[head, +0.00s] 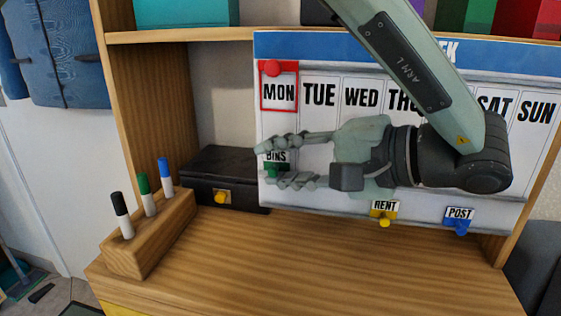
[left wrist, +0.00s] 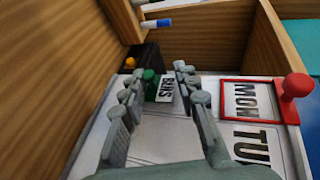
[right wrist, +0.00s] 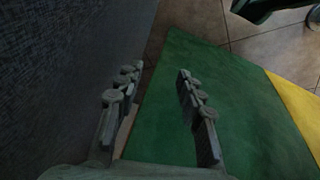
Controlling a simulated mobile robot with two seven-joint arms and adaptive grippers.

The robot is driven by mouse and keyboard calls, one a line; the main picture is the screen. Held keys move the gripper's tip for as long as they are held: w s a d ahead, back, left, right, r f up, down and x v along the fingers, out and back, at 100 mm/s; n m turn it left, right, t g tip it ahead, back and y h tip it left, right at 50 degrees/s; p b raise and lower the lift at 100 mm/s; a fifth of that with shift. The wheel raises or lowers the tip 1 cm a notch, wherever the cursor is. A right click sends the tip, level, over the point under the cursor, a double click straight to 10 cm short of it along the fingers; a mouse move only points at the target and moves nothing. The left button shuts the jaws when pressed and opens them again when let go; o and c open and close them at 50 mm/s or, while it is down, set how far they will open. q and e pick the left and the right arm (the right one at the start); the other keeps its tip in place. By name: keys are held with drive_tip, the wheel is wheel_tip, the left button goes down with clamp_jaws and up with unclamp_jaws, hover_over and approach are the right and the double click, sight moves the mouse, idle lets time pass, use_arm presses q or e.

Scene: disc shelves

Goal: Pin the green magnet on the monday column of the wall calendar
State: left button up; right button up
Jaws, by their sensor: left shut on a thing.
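The green magnet (head: 277,169) with its BINS tag (head: 277,157) is in front of the lower MON column of the wall calendar (head: 310,65). My left gripper (head: 268,163) is shut on it, one finger on each side. The magnet also shows between the fingertips in the left wrist view (left wrist: 151,75). I cannot tell whether it touches the board. The MON label (head: 279,92) is framed in red with a red magnet (head: 270,68) on top. My left arm hides part of the middle columns. My right gripper (right wrist: 158,76) is open and empty, over a green surface.
A yellow magnet (head: 384,222) with a RENT tag and a blue magnet (head: 460,227) with a POST tag sit at the board's bottom edge. A black box (head: 225,170) stands left of the board. A wooden marker holder (head: 150,235) stands at the front left. The front desktop is clear.

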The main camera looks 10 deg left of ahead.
idle(0.3)
use_arm(q)
drive_tip(key=shift+p, duration=0.75)
drive_tip(key=shift+w, duration=0.4)
idle(0.5)
drive_tip(key=o, duration=1.1)
drive_tip(key=v, duration=1.2)
